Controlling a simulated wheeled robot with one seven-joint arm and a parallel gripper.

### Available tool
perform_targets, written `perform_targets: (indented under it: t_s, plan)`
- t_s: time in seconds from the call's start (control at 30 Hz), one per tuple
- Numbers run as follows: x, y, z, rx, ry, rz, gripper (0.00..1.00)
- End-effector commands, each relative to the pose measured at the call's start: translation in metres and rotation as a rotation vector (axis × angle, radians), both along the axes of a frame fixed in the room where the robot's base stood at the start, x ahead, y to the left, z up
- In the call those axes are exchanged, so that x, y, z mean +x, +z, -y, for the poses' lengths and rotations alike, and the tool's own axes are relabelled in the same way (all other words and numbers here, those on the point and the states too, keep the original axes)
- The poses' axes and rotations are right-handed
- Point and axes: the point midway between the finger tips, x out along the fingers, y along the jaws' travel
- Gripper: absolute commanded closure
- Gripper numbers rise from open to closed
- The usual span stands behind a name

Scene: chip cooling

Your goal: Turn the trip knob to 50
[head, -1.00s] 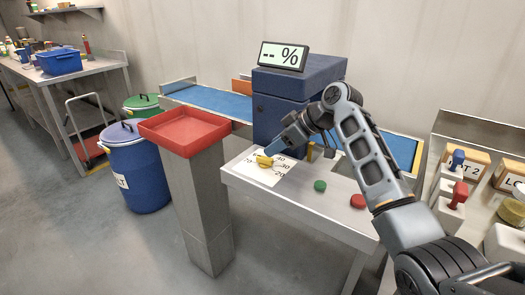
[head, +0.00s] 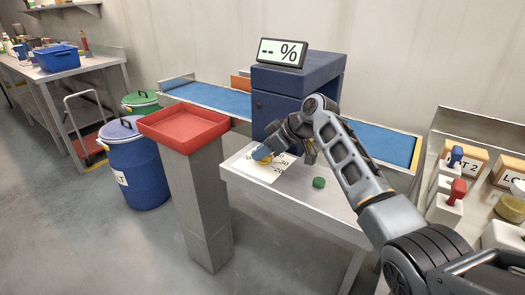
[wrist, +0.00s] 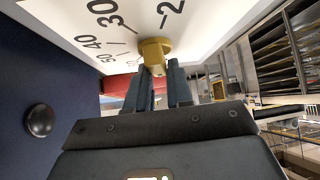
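The yellow trip knob (head: 261,154) sits on a white dial plate (head: 243,163) on the grey table. In the wrist view the knob (wrist: 154,50) stands beside printed numbers, with 20, 30, 40 and 50 readable. My gripper (head: 267,152) is at the knob, coming from the side of the blue machine. In the wrist view both fingers (wrist: 160,78) are on either side of the knob's narrow grip and seem closed on it. I cannot tell which number the knob points to.
The blue machine (head: 270,108) stands behind the dial, its display (head: 282,53) reading "-- %". A green button (head: 319,182) is to the right of the dial. A red tray (head: 183,145) on a pillar stands left of the table. A blue conveyor (head: 213,101) runs behind.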

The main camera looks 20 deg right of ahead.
Motion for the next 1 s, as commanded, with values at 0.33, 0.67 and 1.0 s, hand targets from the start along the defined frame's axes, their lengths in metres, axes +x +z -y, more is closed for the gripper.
perform_targets:
  t_s: [0.33,0.67,1.0]
  plan:
    - [-0.0004,-0.0008,0.0001,0.0,0.0,-0.002,1.0]
    - [-0.001,-0.0004,-0.0003,0.0,-0.049,-0.004,1.0]
    - [-0.001,0.0018,-0.0004,-0.001,-0.287,-0.005,1.0]
